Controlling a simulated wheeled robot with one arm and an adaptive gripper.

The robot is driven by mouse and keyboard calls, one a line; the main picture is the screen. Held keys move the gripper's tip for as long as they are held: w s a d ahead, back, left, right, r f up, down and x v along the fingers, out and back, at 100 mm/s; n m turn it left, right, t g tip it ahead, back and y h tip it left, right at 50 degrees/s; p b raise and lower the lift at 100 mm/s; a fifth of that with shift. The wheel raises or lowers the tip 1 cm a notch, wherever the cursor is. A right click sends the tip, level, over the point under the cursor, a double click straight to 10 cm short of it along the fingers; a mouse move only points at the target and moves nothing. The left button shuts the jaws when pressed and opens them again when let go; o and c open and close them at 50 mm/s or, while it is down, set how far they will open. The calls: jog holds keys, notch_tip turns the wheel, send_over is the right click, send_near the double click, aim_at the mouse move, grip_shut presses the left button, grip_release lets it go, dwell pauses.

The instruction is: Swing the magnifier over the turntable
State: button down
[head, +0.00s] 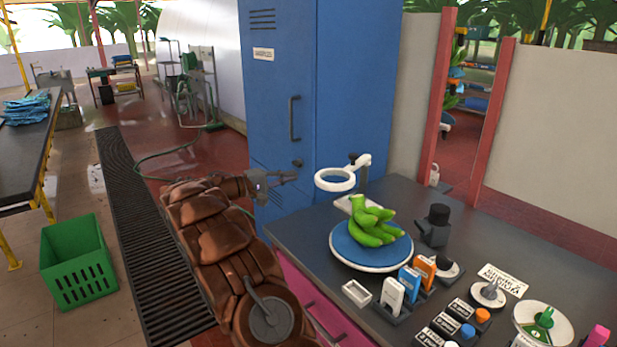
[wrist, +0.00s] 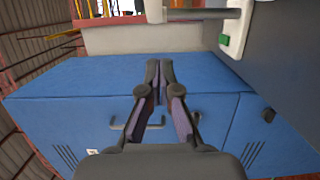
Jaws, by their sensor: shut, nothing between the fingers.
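The magnifier is a white ring (head: 335,180) on a white jointed arm (head: 359,164) with a dark post, at the back left corner of the dark table. The turntable is a blue disc with a white rim (head: 345,257), and a bunch of green bananas (head: 372,228) lies on it. In the head view the ring shows behind and to the left of the turntable, not over it. My gripper (head: 290,177) is left of the ring, apart from it, in front of the blue cabinet. In the wrist view its fingers (wrist: 160,75) are together and empty.
The tall blue cabinet (head: 350,80) stands close behind my gripper. The tabletop holds a dark device (head: 436,226), a small white tray (head: 356,293), and several boxes and small devices on the right. A green crate (head: 77,262) stands on the floor at left.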

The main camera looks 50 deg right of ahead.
aim_at(326, 176)
jog(key=shift+s+d+p, duration=1)
jog(key=shift+s+d, duration=0.85)
jog(key=shift+s, duration=0.2)
jog(key=shift+s+d+p, duration=0.95)
jog(key=shift+s+d, duration=0.9)
jog(key=shift+s, duration=0.2)
jog(key=shift+f+t+b, duration=0.2)
jog(key=shift+t+b, duration=0.1)
jog(key=shift+b, duration=0.45)
